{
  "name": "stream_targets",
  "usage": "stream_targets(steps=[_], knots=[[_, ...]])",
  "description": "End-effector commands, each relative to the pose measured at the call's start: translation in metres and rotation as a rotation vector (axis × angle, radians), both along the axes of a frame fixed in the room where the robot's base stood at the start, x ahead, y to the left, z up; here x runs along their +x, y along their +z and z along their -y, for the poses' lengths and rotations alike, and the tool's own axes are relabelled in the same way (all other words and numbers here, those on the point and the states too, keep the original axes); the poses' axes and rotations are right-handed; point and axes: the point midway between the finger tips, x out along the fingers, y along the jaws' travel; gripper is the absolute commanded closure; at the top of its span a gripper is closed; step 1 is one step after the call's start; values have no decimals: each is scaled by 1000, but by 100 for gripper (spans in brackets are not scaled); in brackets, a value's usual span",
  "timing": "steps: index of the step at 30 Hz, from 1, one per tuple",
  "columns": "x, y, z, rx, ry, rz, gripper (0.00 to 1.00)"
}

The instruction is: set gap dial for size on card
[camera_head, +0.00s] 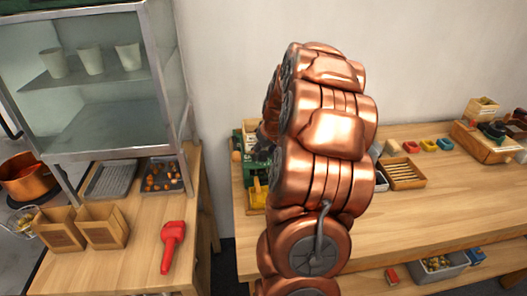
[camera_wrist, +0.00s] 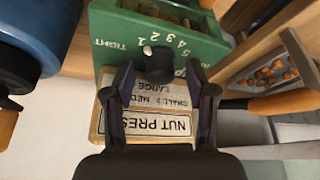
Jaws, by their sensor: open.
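The green nut press (camera_wrist: 110,25) shows in the wrist view, with a black dial knob (camera_wrist: 160,68) on its face. A white mark sits at the knob's upper left; the printed scale of numbers lies above and to its right, and TIGHT is at its left. My gripper (camera_wrist: 161,74) is open, with a finger on each side of the knob in the picture; I cannot tell whether they touch it. A NUT PRESS card (camera_wrist: 157,124) with size words lies below, partly behind the fingers. In the head view the press (camera_head: 259,172) is mostly hidden behind my copper arm.
In the wrist view, a wooden handle (camera_wrist: 285,103) and a chestnut tray (camera_wrist: 236,72) are at right, and a blue cylinder (camera_wrist: 45,32) at left. The head view shows a red scoop (camera_head: 173,245), wooden boxes (camera_head: 103,224) and a slatted tray (camera_head: 404,174).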

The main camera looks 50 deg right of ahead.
Motion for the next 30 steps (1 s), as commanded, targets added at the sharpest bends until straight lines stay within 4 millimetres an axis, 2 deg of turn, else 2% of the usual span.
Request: stream_targets(steps=[3, 19, 30], knots=[[0, 0, 0, 0, 0, 0, 43], [0, 0, -1, 1, 0, -1, 99], [0, -2, -1, -2, -59, -2, 100]])
